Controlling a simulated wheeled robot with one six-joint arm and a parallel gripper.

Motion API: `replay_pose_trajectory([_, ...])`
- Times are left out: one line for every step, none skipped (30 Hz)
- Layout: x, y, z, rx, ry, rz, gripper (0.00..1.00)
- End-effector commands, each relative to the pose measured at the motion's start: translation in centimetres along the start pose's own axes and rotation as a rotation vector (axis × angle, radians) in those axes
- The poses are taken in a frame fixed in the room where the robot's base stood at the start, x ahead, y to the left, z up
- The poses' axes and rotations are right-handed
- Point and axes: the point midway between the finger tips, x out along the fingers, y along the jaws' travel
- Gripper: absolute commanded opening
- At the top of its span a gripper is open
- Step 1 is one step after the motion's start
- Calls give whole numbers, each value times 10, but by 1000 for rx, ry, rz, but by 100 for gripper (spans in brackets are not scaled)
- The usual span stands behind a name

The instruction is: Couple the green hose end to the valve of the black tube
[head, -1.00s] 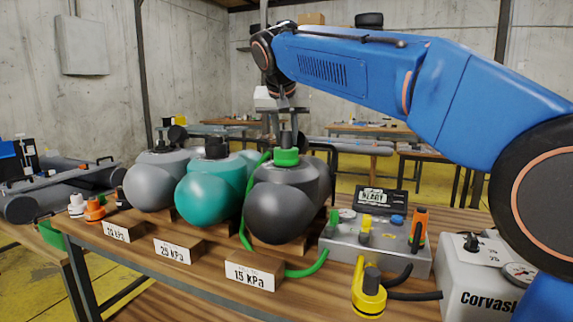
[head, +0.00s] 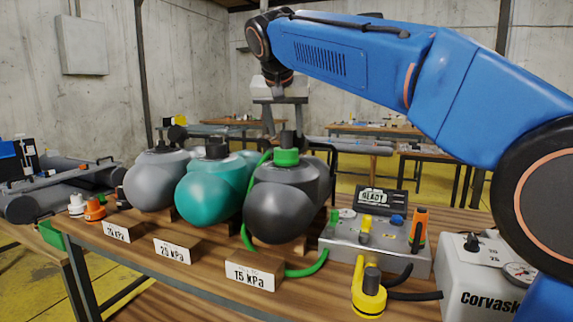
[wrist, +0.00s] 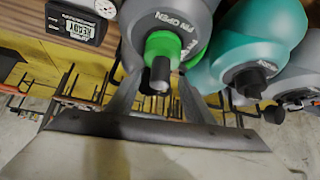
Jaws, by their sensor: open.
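The black tube (head: 278,212) sits on the bench behind a "15 kPa" sign. The green hose end (head: 287,157), a green collar with a dark stem on top, sits upright at the black tube's valve; the valve is hidden beneath it. The wrist view also shows the green hose end (wrist: 160,44), and "PIN OPEN" lettering on the black tube (wrist: 185,14). My gripper (head: 284,133) is above the hose end. In the wrist view my gripper (wrist: 160,84) is open, its fingers either side of the stem and apart from it.
The teal tube (head: 208,195) and grey tube (head: 152,185) stand to the left.

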Motion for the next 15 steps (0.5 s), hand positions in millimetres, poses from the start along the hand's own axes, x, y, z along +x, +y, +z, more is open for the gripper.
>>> replay_pose_trajectory([-11,-1,0,-1,3,-3,48])
replay_pose_trajectory([-17,-1,0,-1,2,-3,48])
replay_pose_trajectory([-25,-1,0,-1,2,-3,48])
replay_pose_trajectory([-31,-1,0,0,2,-3,48])
replay_pose_trajectory([-37,-1,0,0,2,-3,48])
replay_pose_trajectory([-45,-2,0,-1,2,-3,48])
replay_pose_trajectory([-51,-2,0,-1,2,-3,48])
replay_pose_trajectory([-57,-1,0,-1,2,-4,48])
replay_pose_trajectory([-65,-1,0,-1,2,-3,48])
replay_pose_trajectory([-71,-1,0,0,2,-3,48])
replay_pose_trajectory([-77,-1,-1,0,3,-3,48])
replay_pose_trajectory([-85,-1,0,-1,2,-2,48])
replay_pose_trajectory([-91,-1,0,0,3,-3,48])
replay_pose_trajectory([-96,-1,0,0,2,-2,48])
replay_pose_trajectory([-104,-1,0,0,3,-3,48])
